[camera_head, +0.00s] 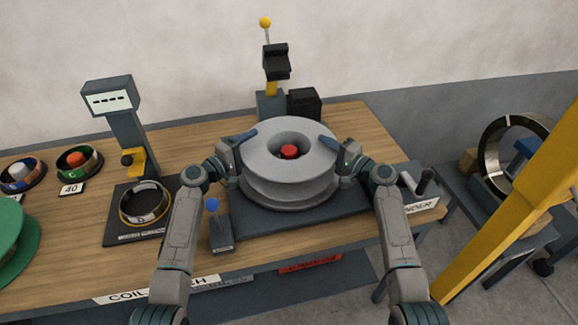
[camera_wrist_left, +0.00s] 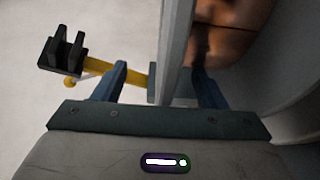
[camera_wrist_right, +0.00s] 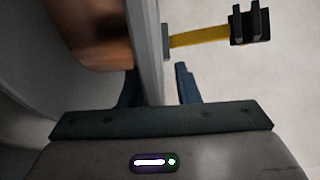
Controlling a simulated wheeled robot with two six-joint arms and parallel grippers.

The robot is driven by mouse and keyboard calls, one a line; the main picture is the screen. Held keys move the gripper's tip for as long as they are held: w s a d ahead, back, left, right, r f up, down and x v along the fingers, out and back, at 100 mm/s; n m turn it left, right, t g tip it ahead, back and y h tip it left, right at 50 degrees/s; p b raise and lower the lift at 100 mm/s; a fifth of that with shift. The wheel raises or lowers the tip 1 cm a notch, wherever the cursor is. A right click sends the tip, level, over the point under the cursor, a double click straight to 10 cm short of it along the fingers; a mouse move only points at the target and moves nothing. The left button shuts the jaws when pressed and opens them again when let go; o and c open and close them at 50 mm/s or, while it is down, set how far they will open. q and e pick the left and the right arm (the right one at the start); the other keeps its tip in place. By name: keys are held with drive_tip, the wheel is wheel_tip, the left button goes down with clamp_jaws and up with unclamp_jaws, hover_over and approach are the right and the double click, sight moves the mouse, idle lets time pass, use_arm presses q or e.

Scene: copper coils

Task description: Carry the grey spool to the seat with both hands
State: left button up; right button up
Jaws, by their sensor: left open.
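The big grey spool (camera_head: 262,163) is over the dark base plate (camera_head: 345,222) of the winder, its flanges facing up and down. A red knob (camera_head: 289,151) shows inside its central hole. I cannot tell whether the spool touches the plate. My left gripper (camera_head: 238,143) is at the spool's left rim, open; in the left wrist view its fingers (camera_wrist_left: 160,82) straddle the grey flange. My right gripper (camera_head: 338,147) is at the right rim; in the right wrist view its fingers (camera_wrist_right: 157,85) straddle the flange with a gap. No thing is clearly recognisable as the seat.
A blue-knobbed lever (camera_head: 212,207) stands left of the plate, a crank handle (camera_head: 424,182) right. A grey post (camera_head: 127,130) with a display, and a green spool (camera_head: 18,240), stand left. A black-headed post (camera_head: 276,62) is behind. A yellow beam (camera_head: 515,200) is right.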

use_arm(q)
drive_tip(key=shift+a, duration=0.1)
use_arm(e)
drive_tip(key=o, duration=0.8)
use_arm(q)
drive_tip(key=a, duration=0.7)
drive_tip(key=shift+s, duration=0.25)
drive_tip(key=shift+d, duration=0.1)
use_arm(e)
drive_tip(key=v, duration=1.2)
drive_tip(key=shift+a, duration=0.1)
